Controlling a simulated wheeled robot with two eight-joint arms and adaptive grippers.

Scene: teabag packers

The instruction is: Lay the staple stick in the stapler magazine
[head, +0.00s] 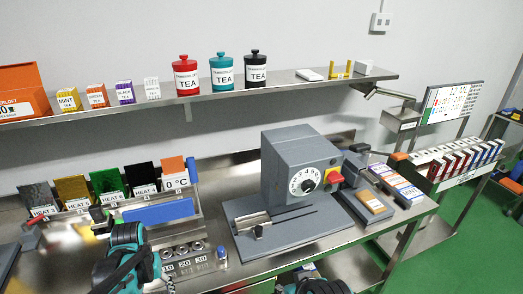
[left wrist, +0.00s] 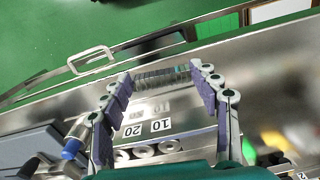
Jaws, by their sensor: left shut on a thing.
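My left gripper (head: 103,222) is over the left part of the bench in the head view. In the left wrist view its two fingers (left wrist: 162,80) are spread and hold a grey, ridged staple stick (left wrist: 160,76) lengthwise between the tips. The stick is hard to make out in the head view. A grey machine with a numbered dial (head: 300,170), which I take for the stapler, stands to the right of the gripper. A pale rail (head: 250,223) and dark slot lie on its base, apart from the stick. My right gripper's fingers do not show; only a teal part is at the bottom edge.
A panel with round sockets marked 10, 20, 30 (head: 185,258) lies between gripper and machine, with a blue-capped post (head: 221,253). A wall shelf (head: 270,80) holds tea jars. Small boxes (head: 398,183) lie right of the machine.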

